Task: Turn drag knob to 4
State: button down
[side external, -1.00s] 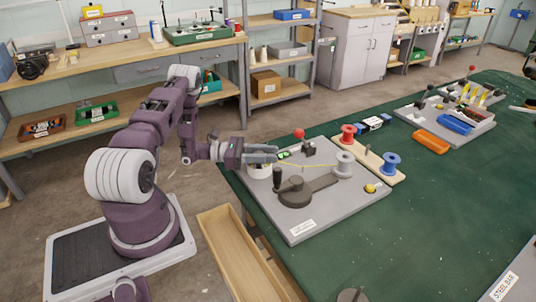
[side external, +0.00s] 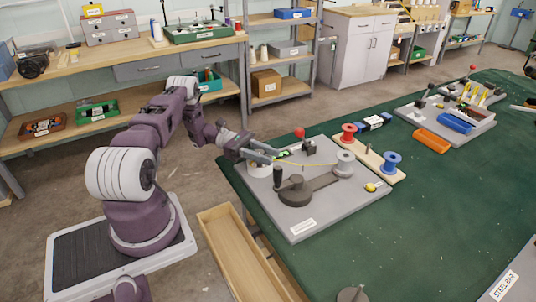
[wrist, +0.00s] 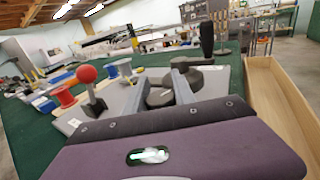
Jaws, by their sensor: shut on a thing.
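My gripper (side external: 276,155) is at the near left corner of the grey board (side external: 315,222), just above a white round part (side external: 259,170). It also shows in the wrist view (wrist: 160,78), where a dark round knob (wrist: 160,97) sits between the two fingers. The gripper is shut on this knob, which I take to be the drag knob. The fingers hide much of it in the side view. I cannot read its scale or number.
A dark crank (side external: 277,178) on a round base stands right beside the gripper. A red-ball lever (side external: 300,133) stands behind it. A yellow thread runs to a grey spool (side external: 345,163). Red (side external: 348,134) and blue (side external: 391,162) spools stand on a wooden strip. An open wooden drawer (side external: 240,255) is below the table edge.

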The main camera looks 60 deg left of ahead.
jog(key=shift+s+d+m+g+h, duration=0.15)
jog(key=shift+m+g+h, duration=0.15)
jog(key=shift+m+g, duration=0.45)
jog(key=shift+s+a+m+g+h, duration=0.1)
jog(key=shift+m+g+h, duration=0.3)
jog(key=shift+g, duration=0.65)
jog(key=shift+s+d+m+g+h, duration=0.1)
jog(key=shift+s+m+g+h, duration=0.1)
jog(key=shift+m+g, duration=0.6)
jog(key=shift+g, duration=0.4)
jog(key=c, duration=1)
grip_release()
jog(key=shift+c, duration=0.2)
notch_tip(320, 180, up, 10)
